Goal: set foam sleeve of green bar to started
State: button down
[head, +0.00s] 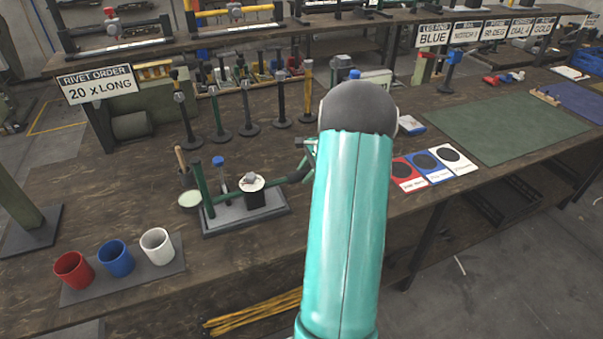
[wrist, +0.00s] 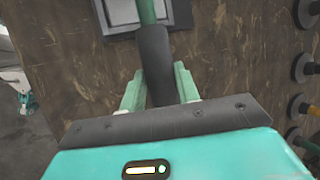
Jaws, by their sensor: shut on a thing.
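The green bar (wrist: 147,12) runs out from the press (head: 245,217) on the bench. Its dark foam sleeve (wrist: 154,55) covers the end nearer me in the wrist view. In the head view the sleeve (head: 297,174) shows as a dark tube running right toward my arm, which hides its far end. My gripper (wrist: 158,88) is shut on the sleeve, with one pale green finger on each side. In the head view, part of my gripper (head: 308,154) shows beside my arm, which covers the rest.
Red (head: 73,270), blue (head: 116,258) and white (head: 157,246) cups stand on a mat at the front left. Several upright levers (head: 247,115) stand behind the press. A green mat (head: 490,128) leaves free room.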

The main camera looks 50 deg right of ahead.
jog(key=c, duration=1)
grip_release()
jog(key=v, duration=1.4)
jog(key=w+a+r+n, duration=0.2)
jog(key=a+r+n, duration=0.1)
jog(key=a, duration=0.5)
jog(key=w+a+r+n+g+h, duration=0.1)
jog(key=w+a+r+n, duration=0.15)
jog(key=a, duration=0.65)
jog(key=w+a+r+n, duration=0.1)
jog(key=a+r+n, duration=0.3)
jog(key=a, duration=0.4)
jog(key=s+a+n, duration=0.4)
jog(key=a, duration=0.4)
jog(key=s+a+n+t+h, duration=0.1)
jog(key=s+a+n, duration=0.3)
jog(key=a, duration=0.3)
jog(key=s+a+n, duration=0.4)
jog(key=a+n, duration=0.1)
jog(key=a, duration=0.3)
jog(key=shift+s+a+f+h, duration=0.25)
jog(key=shift+a+h, duration=0.05)
